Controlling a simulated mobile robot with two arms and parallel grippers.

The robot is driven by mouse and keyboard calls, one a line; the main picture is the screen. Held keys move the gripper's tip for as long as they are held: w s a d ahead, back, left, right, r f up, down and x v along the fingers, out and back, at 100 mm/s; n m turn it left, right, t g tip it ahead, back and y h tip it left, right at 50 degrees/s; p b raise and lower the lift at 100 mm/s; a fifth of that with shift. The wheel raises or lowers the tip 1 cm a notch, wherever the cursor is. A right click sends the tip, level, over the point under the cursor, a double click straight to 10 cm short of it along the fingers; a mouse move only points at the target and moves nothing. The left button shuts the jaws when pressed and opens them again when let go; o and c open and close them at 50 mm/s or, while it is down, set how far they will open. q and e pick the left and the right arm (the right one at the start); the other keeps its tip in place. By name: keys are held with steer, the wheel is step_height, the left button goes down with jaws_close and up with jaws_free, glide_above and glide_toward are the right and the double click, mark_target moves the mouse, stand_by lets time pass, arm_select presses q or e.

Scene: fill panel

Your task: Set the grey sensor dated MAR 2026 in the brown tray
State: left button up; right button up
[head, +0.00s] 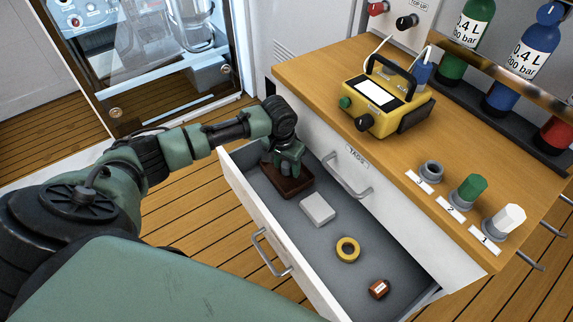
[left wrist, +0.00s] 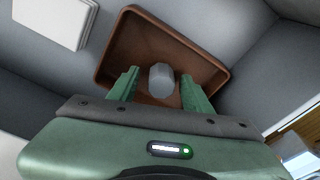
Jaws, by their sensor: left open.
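The brown tray (head: 284,191) lies at the far end of the open drawer, under my left gripper (head: 293,160). In the left wrist view the brown tray (left wrist: 112,66) holds a small grey faceted piece (left wrist: 161,79) standing inside it. I take this piece to be the grey sensor; no date on it can be read. My left gripper (left wrist: 160,82) is open, with its green fingers on either side of the grey piece and a gap showing on both sides. In the head view the gripper hides the piece. My right gripper is not in view.
The drawer also holds a white-grey box (head: 318,209), a yellow ring (head: 347,249) and a brown labelled piece (head: 379,288). Above, the wooden counter (head: 440,150) carries a yellow device (head: 385,100) and numbered holders with a green (head: 468,188) and a white piece (head: 506,220).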

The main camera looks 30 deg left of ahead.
arm_select(q)
steer(key=shift+r, duration=0.35)
step_height(320, 180, up, 12)
steer(key=s+p, duration=0.1)
steer(key=p, duration=0.2)
steer(key=shift+s+f, duration=0.25)
steer(key=shift+s, duration=0.15)
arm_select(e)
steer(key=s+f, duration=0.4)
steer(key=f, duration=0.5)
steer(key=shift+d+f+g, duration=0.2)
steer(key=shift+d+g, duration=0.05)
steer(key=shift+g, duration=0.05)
arm_select(q)
steer(key=shift+f, duration=0.1)
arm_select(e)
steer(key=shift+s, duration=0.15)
